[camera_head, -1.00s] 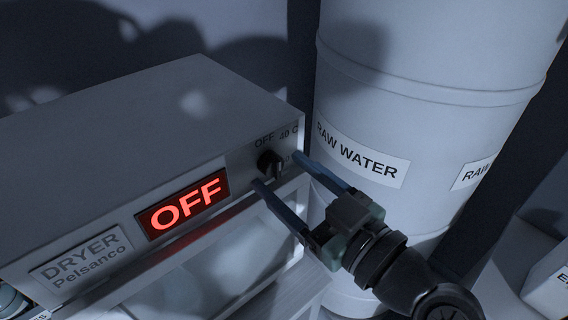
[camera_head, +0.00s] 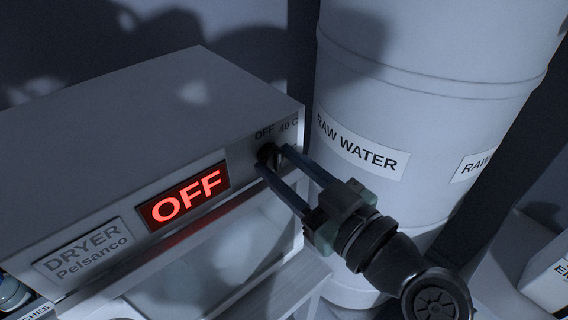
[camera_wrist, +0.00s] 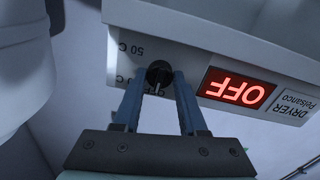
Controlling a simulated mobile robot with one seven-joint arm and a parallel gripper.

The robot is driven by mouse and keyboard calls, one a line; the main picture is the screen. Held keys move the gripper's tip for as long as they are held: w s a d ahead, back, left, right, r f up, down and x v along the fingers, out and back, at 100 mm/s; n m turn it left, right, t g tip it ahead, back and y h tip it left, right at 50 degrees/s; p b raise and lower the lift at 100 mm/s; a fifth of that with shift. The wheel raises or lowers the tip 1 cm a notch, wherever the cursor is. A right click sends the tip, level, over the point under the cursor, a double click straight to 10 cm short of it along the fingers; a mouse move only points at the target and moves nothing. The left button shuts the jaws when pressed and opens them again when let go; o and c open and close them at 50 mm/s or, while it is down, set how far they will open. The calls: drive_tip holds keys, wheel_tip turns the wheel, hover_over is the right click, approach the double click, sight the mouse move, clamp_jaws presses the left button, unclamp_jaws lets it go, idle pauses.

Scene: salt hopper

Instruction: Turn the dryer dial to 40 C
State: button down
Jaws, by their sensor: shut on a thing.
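The dryer (camera_head: 150,140) is a grey box with a "DRYER Pelsanco" label and a red lit display (camera_head: 184,199) reading OFF. Its black dial (camera_head: 266,154) sits on the front face at the right end, under the marks OFF and 40 C. My gripper (camera_head: 271,160) is shut on the dial, one finger on each side. In the wrist view the dial (camera_wrist: 159,73) shows between the fingertips, with a light pointer line on it and a 50 C mark beside it. The OFF mark is partly hidden there by the gripper.
A large white RAW WATER barrel (camera_head: 420,110) stands just right of the dryer, close to my arm. A pale surface with a white box (camera_head: 548,280) is at the lower right. Below the dryer's front panel is a pale, see-through-looking front.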

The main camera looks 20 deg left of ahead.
drive_tip(key=shift+m, duration=0.4)
drive_tip(key=m+p, duration=0.1)
drive_tip(key=m, duration=0.3)
drive_tip(key=shift+r+m, duration=0.15)
drive_tip(key=shift+m, duration=0.15)
drive_tip(key=shift+m+p, duration=1.15)
drive_tip(key=shift+m, duration=0.95)
drive_tip(key=shift+c, duration=2.3)
unclamp_jaws()
drive_tip(key=shift+s+d, duration=0.1)
drive_tip(key=b+v, duration=0.3)
drive_tip(key=v, duration=0.9)
drive_tip(key=shift+s+d, duration=0.2)
drive_tip(key=shift+d, duration=0.15)
